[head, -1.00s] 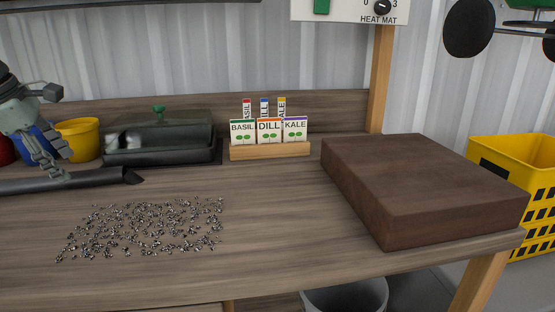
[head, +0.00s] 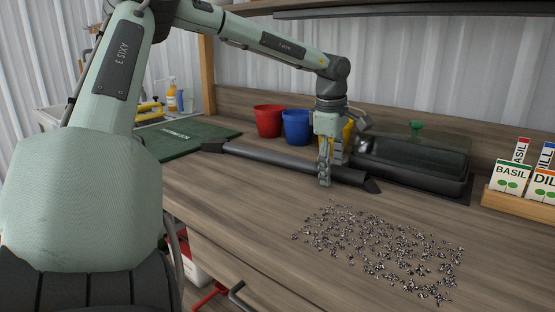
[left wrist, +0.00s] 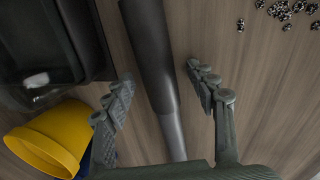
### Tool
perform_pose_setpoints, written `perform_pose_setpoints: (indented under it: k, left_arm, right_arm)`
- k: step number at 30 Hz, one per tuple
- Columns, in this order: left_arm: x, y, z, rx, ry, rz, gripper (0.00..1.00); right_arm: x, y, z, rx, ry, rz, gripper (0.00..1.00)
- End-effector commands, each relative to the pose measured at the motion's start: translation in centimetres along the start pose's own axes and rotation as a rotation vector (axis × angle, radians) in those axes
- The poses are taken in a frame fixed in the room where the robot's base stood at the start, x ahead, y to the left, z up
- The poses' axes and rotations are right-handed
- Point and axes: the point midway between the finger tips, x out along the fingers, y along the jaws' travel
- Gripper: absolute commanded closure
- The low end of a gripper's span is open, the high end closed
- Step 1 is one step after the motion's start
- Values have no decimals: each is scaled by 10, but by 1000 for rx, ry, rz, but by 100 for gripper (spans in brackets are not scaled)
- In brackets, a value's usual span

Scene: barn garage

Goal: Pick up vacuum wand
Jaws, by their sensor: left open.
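The vacuum wand (head: 268,157) is a long dark grey tube lying on the wooden bench, with a slanted black nozzle at its right end. It also shows in the left wrist view (left wrist: 151,50), running between my fingers. My left gripper (head: 325,178) points down over the wand's right part, with one finger seen in front of the tube. In the left wrist view my left gripper (left wrist: 163,85) is open, one finger on each side of the wand, with gaps beside it. Contact with the wand is not visible. My right gripper is out of view.
Scattered dark bits (head: 385,245) lie in front of the wand. A lidded black tray (head: 415,160), red pot (head: 268,121), blue pot (head: 296,127) and yellow pot (left wrist: 47,140) stand behind it. A green mat (head: 180,137) lies left. A seed-packet holder (head: 515,204) stands right.

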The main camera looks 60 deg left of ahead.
Motion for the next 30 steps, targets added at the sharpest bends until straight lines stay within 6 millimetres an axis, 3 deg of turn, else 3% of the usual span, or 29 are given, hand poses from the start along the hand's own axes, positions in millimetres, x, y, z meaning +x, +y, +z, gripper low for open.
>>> perform_pose_setpoints:
  k: [5, 18, 30]
  left_arm:
    - [0, 0, 0, 0, 0, 1, 44]
    - [0, 0, 0, 0, 0, 1, 99]
    - [-3, 2, 0, 1, 0, 4, 100]
  right_arm:
    - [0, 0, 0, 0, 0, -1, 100]
    - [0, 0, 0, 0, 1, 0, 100]
    - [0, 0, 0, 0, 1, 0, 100]
